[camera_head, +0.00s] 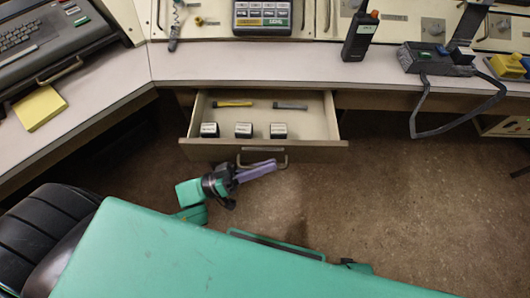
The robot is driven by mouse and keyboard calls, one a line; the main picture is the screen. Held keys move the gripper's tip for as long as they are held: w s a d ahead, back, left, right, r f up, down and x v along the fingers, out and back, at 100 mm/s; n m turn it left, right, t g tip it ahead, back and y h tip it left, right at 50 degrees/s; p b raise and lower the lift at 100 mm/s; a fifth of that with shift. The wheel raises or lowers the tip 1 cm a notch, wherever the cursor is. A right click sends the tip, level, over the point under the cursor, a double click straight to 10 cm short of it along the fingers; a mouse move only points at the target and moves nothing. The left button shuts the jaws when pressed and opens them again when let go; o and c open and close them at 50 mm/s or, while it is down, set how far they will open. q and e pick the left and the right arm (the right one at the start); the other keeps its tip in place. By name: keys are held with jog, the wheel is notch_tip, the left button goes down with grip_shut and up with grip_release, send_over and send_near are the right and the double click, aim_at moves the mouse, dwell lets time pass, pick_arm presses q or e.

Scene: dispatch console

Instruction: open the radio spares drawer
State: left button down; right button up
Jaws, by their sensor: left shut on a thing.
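The drawer (325,130) stands pulled out from under the desk, and I look down into it. Its front panel carries a metal bar handle (286,157). Inside are three small dark blocks with white tops (243,130), a yellow stick-like item (234,104) and a grey one (290,106). My left gripper (268,166), with purple-grey fingers, is at the handle and shut on it; the fingers hide part of the bar. I cannot read a label on the drawer. My right gripper is not in view.
The desk edge (240,80) runs above the drawer. On the desk are a handheld radio (360,37), a dark device (430,58) with a hanging cable (424,135), a keypad (262,17) and a yellow pad (39,108). Bare floor (400,200) lies right of my gripper.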

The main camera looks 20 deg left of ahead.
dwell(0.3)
pick_arm(q)
jog(key=c, duration=1.2)
grip_release()
jog(key=shift+a, duration=0.1)
jog(key=b+v, duration=0.1)
jog(key=v, duration=1.3)
jog(key=shift+a+f, duration=0.15)
jog(key=shift+a, duration=0.05)
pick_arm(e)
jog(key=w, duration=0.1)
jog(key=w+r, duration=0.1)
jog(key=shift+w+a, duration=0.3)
pick_arm(q)
jog(key=shift+s+f, duration=0.1)
